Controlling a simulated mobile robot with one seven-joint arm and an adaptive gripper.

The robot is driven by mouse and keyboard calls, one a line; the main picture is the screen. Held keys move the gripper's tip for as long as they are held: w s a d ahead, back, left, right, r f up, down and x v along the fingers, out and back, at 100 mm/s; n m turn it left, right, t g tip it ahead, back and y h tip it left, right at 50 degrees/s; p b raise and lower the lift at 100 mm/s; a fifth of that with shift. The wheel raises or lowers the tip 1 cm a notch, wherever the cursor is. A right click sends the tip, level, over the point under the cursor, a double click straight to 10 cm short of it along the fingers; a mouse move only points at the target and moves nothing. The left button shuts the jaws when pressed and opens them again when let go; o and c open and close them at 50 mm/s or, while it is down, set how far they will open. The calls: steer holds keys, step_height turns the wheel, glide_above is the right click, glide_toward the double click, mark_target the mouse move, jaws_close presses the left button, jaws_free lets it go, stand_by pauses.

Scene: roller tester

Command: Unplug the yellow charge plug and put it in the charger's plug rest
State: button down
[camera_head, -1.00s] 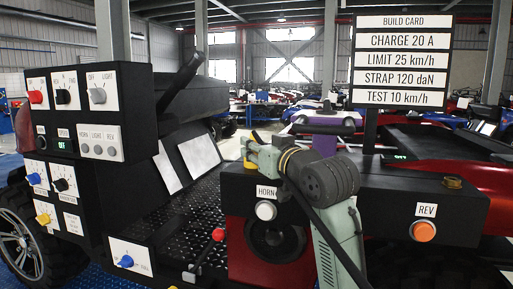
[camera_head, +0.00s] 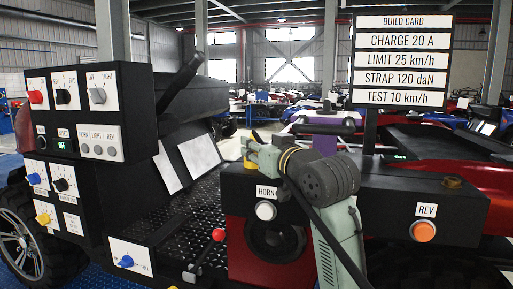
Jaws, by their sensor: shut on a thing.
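My arm reaches up from the lower right and points left across the dark console. My gripper (camera_head: 251,152) is at its left end, small and partly hidden by my own wrist. A small yellow piece shows at the fingers, seemingly the yellow charge plug (camera_head: 249,163), and the gripper is shut on it. Most of the plug is hidden, and I cannot tell whether it touches a socket. I cannot make out the charger's plug rest.
The left panel stack (camera_head: 88,105) carries several knobs. A red-knobbed lever (camera_head: 218,235) stands below my gripper. The HORN button (camera_head: 265,210) and orange REV button (camera_head: 423,231) sit on the dark console. The build card board (camera_head: 403,60) stands behind, reading CHARGE 20 A.

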steer(key=shift+r, duration=0.6)
steer(key=c, duration=1.9)
jaws_free()
jaws_close()
steer(key=shift+r, duration=0.1)
